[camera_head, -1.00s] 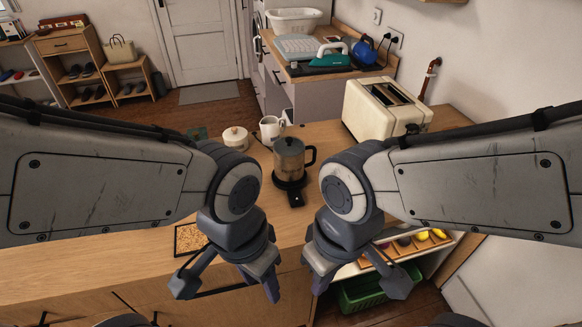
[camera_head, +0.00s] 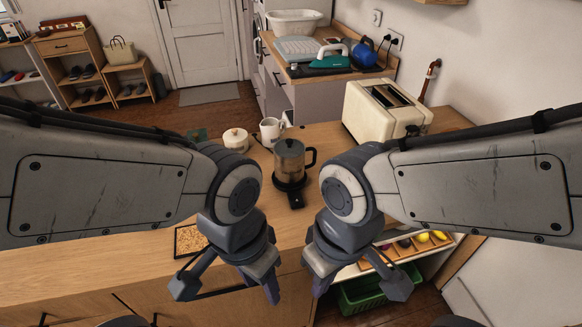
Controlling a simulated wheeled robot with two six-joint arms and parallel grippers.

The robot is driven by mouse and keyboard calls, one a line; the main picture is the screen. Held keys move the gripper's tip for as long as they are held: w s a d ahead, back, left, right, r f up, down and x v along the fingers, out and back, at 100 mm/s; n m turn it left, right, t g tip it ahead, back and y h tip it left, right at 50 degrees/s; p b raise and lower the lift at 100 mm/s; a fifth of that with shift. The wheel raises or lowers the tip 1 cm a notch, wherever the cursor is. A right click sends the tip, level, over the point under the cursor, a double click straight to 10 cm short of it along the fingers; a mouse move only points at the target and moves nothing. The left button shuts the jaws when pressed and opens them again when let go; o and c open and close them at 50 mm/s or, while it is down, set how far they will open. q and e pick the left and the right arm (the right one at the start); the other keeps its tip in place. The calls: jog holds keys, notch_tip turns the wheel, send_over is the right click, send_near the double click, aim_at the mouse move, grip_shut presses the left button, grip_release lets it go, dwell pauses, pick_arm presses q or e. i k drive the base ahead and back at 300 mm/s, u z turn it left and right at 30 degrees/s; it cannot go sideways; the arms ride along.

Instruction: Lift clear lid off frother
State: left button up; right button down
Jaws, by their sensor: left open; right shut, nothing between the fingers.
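The frother (camera_head: 290,168) stands upright on a dark base on the wooden counter, with a dark handle on its right. Its lid (camera_head: 290,147) sits on top with a dark knob in the middle. My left gripper (camera_head: 228,289) is open and empty, in front of the counter, to the left of and nearer than the frother. My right gripper (camera_head: 358,287) is shut with nothing in it, to the right of and nearer than the frother. Both point downward, and neither touches the frother or lid. My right arm passes close to the handle in the picture.
A cream toaster (camera_head: 386,112) stands right of the frother. A white mug (camera_head: 271,131) and a lidded cream pot (camera_head: 236,139) stand behind and left. A small tray of brown bits (camera_head: 190,239) lies at the front left. The left counter is largely clear.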

aim_at(287, 147)
jog(key=z, duration=0.55)
jog(key=k, duration=0.65)
jog(key=z, duration=0.6)
jog(key=i, duration=1.3)
jog(key=u, duration=0.6)
